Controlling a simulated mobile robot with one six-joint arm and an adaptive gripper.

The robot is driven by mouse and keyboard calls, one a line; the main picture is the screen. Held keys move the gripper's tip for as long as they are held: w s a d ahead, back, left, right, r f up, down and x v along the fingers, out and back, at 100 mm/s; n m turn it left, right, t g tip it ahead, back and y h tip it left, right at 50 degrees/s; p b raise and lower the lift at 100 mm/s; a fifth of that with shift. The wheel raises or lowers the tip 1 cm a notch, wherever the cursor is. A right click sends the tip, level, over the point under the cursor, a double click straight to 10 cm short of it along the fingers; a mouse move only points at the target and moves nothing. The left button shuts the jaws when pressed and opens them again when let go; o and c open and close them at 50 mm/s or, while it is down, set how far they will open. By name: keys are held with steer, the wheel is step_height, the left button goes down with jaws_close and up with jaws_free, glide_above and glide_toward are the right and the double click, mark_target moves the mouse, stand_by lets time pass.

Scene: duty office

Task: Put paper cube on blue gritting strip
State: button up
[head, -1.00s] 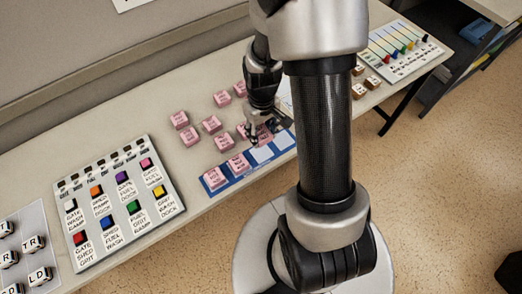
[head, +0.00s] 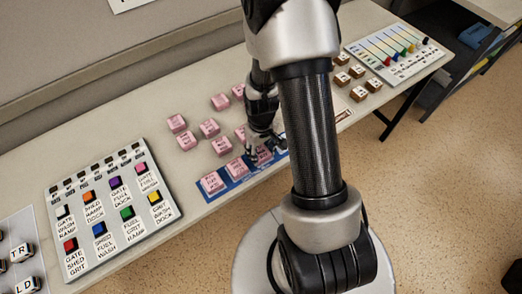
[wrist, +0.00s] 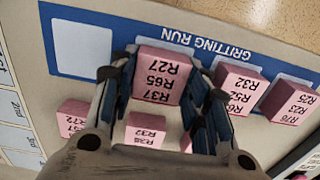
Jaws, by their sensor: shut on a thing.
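My gripper (head: 264,146) is shut on a pink paper cube (wrist: 163,72) printed R27, R65, R37. Its two fingers press the cube's sides. The cube also shows in the head view (head: 264,156). It is at the third square of the blue gritting strip (head: 231,186), labelled GRITTING RUN in the wrist view (wrist: 120,25). I cannot tell whether it touches the strip. An empty white square (wrist: 82,50) shows on the strip in the wrist view.
Several loose pink cubes (head: 209,128) stand on the table behind the strip, close to my gripper. A board with coloured blocks (head: 115,209) lies at left. Brown cubes (head: 358,93) and a board with coloured lines (head: 400,50) are at right. The table's front edge is near.

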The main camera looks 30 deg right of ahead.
steer(key=o, duration=1.1)
steer(key=shift+f, duration=0.1)
steer(key=shift+c, duration=0.2)
step_height(320, 180, up, 12)
steer(key=p, duration=0.5)
step_height(320, 180, up, 8)
steer(key=t, duration=0.1)
glide_above(261, 152)
steer(key=a, duration=0.2)
steer(key=s+a+r+t, duration=0.1)
steer(key=s+a+r, duration=0.3)
steer(key=s+r, duration=0.2)
steer(key=s+a+r+t, duration=0.2)
steer(key=s+a+r, duration=0.2)
steer(key=s+r, duration=0.3)
step_height(261, 152, up, 4)
steer(key=shift+s+a+f+t, duration=0.1)
steer(key=shift+s+a+t, duration=0.15)
steer(key=shift+a+t, duration=0.05)
